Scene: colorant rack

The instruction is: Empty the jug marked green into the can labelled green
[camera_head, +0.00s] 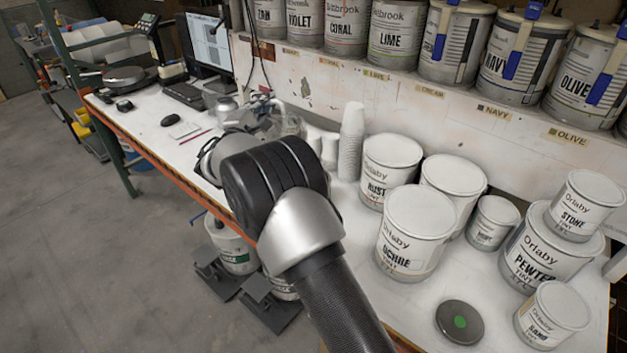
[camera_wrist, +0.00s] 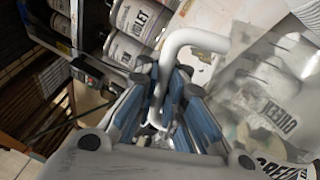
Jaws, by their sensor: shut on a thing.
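My gripper (camera_wrist: 165,105) is shut on the pale bent handle of a clear jug (camera_wrist: 265,75), with its blue-padded fingers around the handle. The jug has a white label reading GREEN and looks tilted in the wrist view. A second label beginning GREE (camera_wrist: 278,168) shows at the lower right corner; I cannot tell what it is on. In the head view, the jug (camera_head: 292,124) is partly hidden behind my arm, above the bench.
A stack of white cups (camera_head: 350,142) stands right of the jug. Several Orlaby tins, including OCHRE (camera_head: 415,232), crowd the right of the bench. A dark lid with a green dot (camera_head: 460,322) lies in front. Large labelled cans (camera_head: 397,33) line the back shelf.

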